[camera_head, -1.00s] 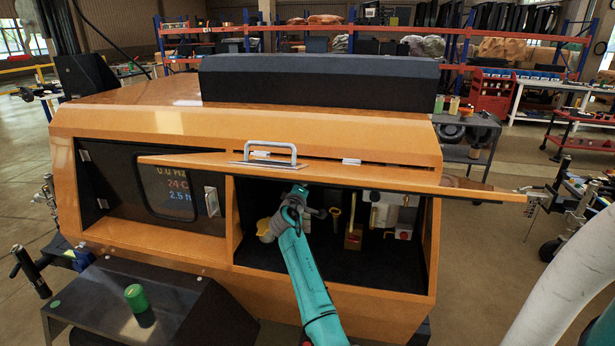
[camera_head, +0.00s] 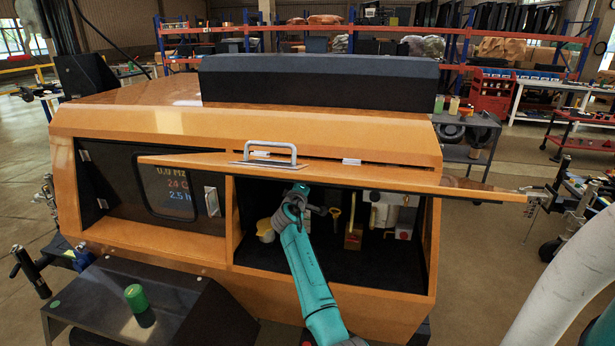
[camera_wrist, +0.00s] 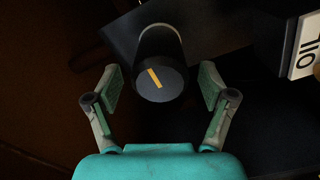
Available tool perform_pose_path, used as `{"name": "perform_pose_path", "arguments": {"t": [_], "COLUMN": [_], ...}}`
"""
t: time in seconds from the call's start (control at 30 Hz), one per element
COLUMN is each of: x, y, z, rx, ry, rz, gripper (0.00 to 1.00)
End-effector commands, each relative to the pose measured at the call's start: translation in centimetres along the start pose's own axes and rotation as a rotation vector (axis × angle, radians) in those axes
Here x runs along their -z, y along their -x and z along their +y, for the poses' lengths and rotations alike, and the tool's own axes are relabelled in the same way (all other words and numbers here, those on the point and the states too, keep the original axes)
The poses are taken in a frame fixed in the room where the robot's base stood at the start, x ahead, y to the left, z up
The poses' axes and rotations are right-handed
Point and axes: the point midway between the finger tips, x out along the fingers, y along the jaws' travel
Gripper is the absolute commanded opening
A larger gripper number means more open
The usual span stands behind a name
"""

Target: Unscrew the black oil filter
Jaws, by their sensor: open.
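The black oil filter (camera_wrist: 160,75) is a dark cylinder with a yellow stripe on its end face, in the upper middle of the wrist view. My gripper (camera_wrist: 159,90) is open, with one finger on each side of the filter's near end. Gaps show between both fingers and the filter, so it does not appear to be held. In the head view my gripper (camera_head: 300,192) reaches into the open right compartment of the orange light tower housing (camera_head: 140,125). The arm hides the filter there.
A raised orange hatch (camera_head: 400,181) with a metal handle (camera_head: 270,152) hangs over the compartment. A white OIL label (camera_wrist: 305,45) is at the wrist view's right.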

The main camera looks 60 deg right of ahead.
Motion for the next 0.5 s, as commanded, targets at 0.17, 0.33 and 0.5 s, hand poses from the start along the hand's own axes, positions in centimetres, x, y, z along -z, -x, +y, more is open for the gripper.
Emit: {"name": "perform_pose_path", "arguments": {"t": [0.17, 0.33, 0.5], "x": [0.00, -0.01, 0.05], "y": [0.00, 0.00, 0.00], "z": [0.00, 0.00, 0.09], "rx": [0.000, 0.000, -0.001], "ry": [0.000, 0.000, 0.000], "rz": [0.000, 0.000, 0.001], "gripper": [0.82, 0.47, 0.15]}}
